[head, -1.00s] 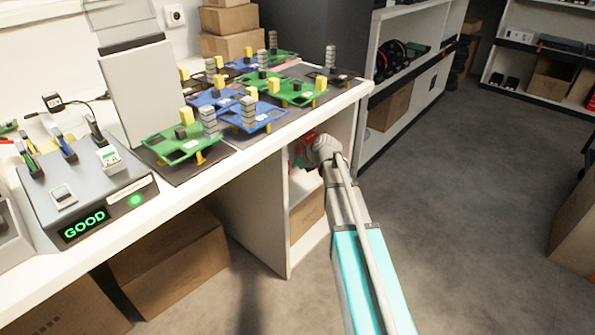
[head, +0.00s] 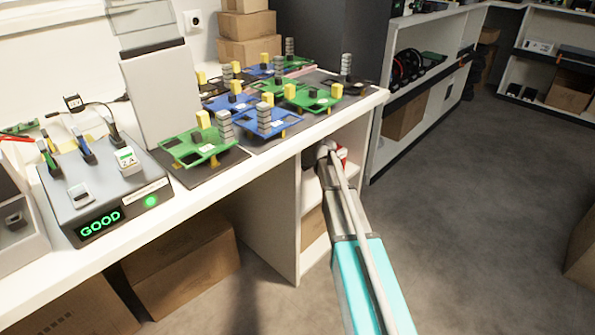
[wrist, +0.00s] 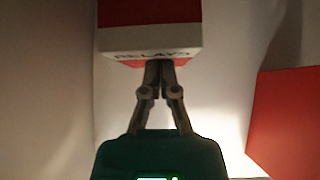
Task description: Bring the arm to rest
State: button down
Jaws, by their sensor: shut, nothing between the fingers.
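My arm (head: 365,265) reaches from the bottom of the head view to the open shelf space under the right end of the bench. Its far end is at the opening, and my gripper itself cannot be made out there. In the wrist view my gripper (wrist: 160,66) is shut and empty, with its fingertips together. The tips are at the lower edge of a red and white box (wrist: 150,40) lettered "RELAYS". I cannot tell whether they touch it.
Pale walls flank the gripper, and another red box (wrist: 285,120) stands at right. The white bench (head: 185,205) carries circuit boards (head: 200,147) and a tester (head: 105,190) reading "GOOD". Cartons (head: 185,265) stand below. Grey floor (head: 460,200) is clear at right.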

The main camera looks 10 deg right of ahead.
jog(key=shift+w+a, duration=0.8)
jog(key=shift+w, duration=0.2)
jog(key=shift+s, duration=0.1)
